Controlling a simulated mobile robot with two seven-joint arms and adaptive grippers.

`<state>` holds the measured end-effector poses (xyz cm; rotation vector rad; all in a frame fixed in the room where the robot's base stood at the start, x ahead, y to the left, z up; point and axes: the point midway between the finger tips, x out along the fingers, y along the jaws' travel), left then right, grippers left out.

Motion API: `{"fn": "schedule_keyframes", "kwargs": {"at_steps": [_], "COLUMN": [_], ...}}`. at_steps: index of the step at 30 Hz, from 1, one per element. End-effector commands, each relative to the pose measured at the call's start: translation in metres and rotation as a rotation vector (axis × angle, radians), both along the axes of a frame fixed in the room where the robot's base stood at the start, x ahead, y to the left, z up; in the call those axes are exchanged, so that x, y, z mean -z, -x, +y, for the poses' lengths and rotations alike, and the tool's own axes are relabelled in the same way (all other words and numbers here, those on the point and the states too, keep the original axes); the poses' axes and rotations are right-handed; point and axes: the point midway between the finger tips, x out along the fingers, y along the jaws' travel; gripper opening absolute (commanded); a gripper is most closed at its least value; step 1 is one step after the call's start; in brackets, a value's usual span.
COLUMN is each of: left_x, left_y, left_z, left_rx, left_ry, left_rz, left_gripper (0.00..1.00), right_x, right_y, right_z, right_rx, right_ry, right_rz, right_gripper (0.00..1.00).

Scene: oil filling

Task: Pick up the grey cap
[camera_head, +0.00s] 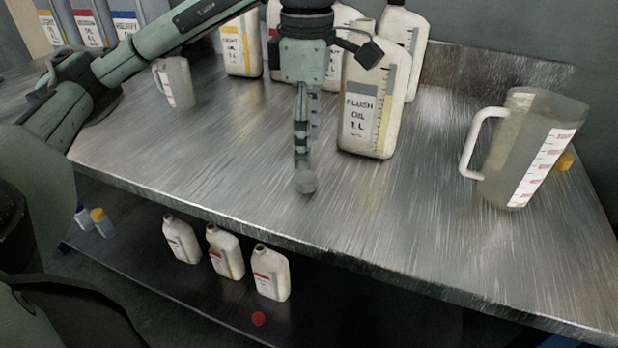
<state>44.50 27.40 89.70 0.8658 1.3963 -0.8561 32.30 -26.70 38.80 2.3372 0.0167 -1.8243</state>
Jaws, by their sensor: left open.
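The grey cap (306,182) lies on the metal table near its front edge. My left gripper (304,166) points straight down just above and behind the cap. It is open, though its fingers line up in this view and the gap between them is hard to see. The fingertips overlap the cap's upper edge in the picture, and I cannot tell whether they touch it. My right gripper is not in view.
A large flush oil bottle (372,120) stands close to the right of my left gripper. A clear measuring jug (505,150) stands at the right, with a yellow cap (565,161) behind it. A smaller jug (178,84) stands left. Several small bottles and a red cap (258,319) are on the lower shelf.

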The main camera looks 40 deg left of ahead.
Motion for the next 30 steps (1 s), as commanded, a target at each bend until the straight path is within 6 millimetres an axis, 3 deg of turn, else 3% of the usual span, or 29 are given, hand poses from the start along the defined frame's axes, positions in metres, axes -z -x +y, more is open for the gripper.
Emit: {"fn": "schedule_keyframes", "kwargs": {"at_steps": [12,22,30], "left_x": [0.055,0.064,0.064], "left_y": [0.000,0.000,0.000], "left_z": [0.002,0.001,0.001], "left_rx": [0.003,0.004,0.004], "left_ry": [0.004,0.006,0.006], "left_rz": [0.004,0.000,0.000], "left_gripper": [0.56,0.56,0.25], "right_x": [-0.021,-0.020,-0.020], "right_y": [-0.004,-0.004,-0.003], "right_z": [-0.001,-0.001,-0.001], "right_rx": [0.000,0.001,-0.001], "right_ry": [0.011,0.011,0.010], "right_rz": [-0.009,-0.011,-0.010], "right_gripper": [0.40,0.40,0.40]}}
